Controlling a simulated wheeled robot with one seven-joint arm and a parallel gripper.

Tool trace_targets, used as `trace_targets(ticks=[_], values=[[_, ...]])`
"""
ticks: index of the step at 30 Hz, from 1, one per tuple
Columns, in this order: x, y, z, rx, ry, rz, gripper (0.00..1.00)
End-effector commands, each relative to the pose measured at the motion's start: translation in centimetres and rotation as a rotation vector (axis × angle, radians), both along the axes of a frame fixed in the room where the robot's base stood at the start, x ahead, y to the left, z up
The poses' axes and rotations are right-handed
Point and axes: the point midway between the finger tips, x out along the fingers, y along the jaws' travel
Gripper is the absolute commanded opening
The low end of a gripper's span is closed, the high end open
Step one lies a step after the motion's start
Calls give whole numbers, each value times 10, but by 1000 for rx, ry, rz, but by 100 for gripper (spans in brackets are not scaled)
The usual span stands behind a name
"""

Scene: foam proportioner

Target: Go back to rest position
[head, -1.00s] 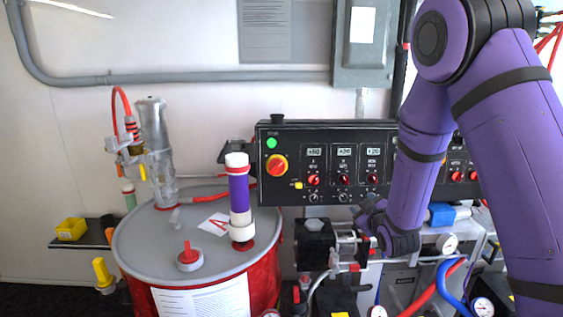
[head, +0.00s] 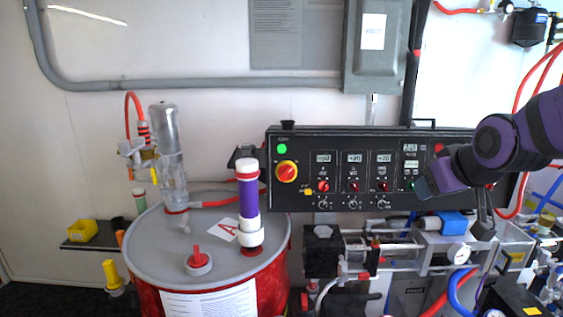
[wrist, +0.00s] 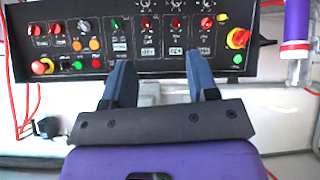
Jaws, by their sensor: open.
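My purple arm reaches in from the right edge of the head view. My gripper (head: 424,187) shows there side-on in front of the black control panel (head: 300,150), hiding part of its right half. In the wrist view my gripper (wrist: 158,68) has two blue-grey fingers spread wide apart with nothing between them. The control panel (wrist: 145,38) lies beyond the fingertips, upside down in that view. I cannot tell the exact gap between the fingertips and the panel.
A red drum (head: 272,285) with a grey lid stands at left, carrying a purple-and-white tube (head: 248,205) and a clear cylinder (head: 172,165). Pump fittings and hoses (head: 400,250) sit below the panel. A grey box (head: 377,45) is on the wall. The wall above the drum is fairly open.

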Motion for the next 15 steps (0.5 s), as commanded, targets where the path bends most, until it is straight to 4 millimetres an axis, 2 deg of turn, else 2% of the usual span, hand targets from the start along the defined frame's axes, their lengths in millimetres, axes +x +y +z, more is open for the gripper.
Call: trace_targets(ticks=[3, 9, 15], values=[[-40, -2, 15, 27, 65, -31, 54], [-109, -4, 30, 61, 190, -89, 54], [-166, -5, 35, 79, 289, -142, 54]])
